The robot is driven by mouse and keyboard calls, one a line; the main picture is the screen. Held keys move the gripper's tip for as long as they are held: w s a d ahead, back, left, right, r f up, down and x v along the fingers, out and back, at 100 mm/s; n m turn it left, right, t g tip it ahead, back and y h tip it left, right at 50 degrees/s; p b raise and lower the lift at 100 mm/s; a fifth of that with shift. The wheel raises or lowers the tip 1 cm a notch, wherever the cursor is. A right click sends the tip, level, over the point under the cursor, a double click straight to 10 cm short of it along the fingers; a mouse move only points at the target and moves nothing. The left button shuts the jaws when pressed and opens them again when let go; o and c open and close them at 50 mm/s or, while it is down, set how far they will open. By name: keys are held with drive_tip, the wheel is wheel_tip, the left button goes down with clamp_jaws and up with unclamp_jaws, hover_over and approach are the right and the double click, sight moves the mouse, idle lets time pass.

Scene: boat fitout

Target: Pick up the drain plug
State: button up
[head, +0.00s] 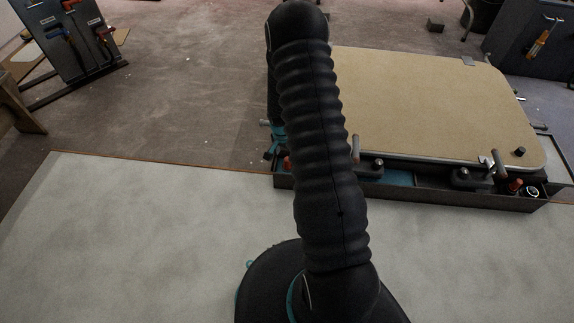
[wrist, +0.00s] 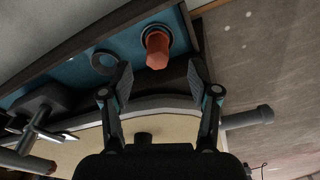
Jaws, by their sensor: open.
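In the wrist view, an orange-red plug (wrist: 157,48) with a faceted end and a dark, pale-edged collar sits on the blue floor of a long tray (wrist: 95,35); it looks like the drain plug. A bit of orange-red also shows beside my arm in the head view (head: 287,163). My gripper (wrist: 160,80) is open and empty. Its fingers point toward the tray, with the plug beyond the fingertips and between their lines. No contact with the plug shows. In the head view my gripper (head: 274,152) is mostly hidden behind my arm.
A dark ring (wrist: 105,62) lies left of the plug. A clamp (wrist: 40,112) and a grey bar (wrist: 248,118) flank my gripper. A tan panel (head: 430,105) lies behind the tray, with a red-and-black item (head: 514,187) at the tray's right end.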

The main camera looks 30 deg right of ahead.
sight(287, 159)
drive_tip(key=shift+w+d+f, duration=0.1)
drive_tip(key=shift+d+f, duration=0.05)
drive_tip(key=shift+f, duration=0.9)
drive_tip(key=shift+d+f, duration=0.2)
drive_tip(key=shift+f, duration=0.8)
drive_tip(key=shift+w+d+f, duration=0.1)
drive_tip(key=shift+d+f, duration=0.05)
drive_tip(key=shift+f, duration=0.9)
drive_tip(key=c, duration=1.1)
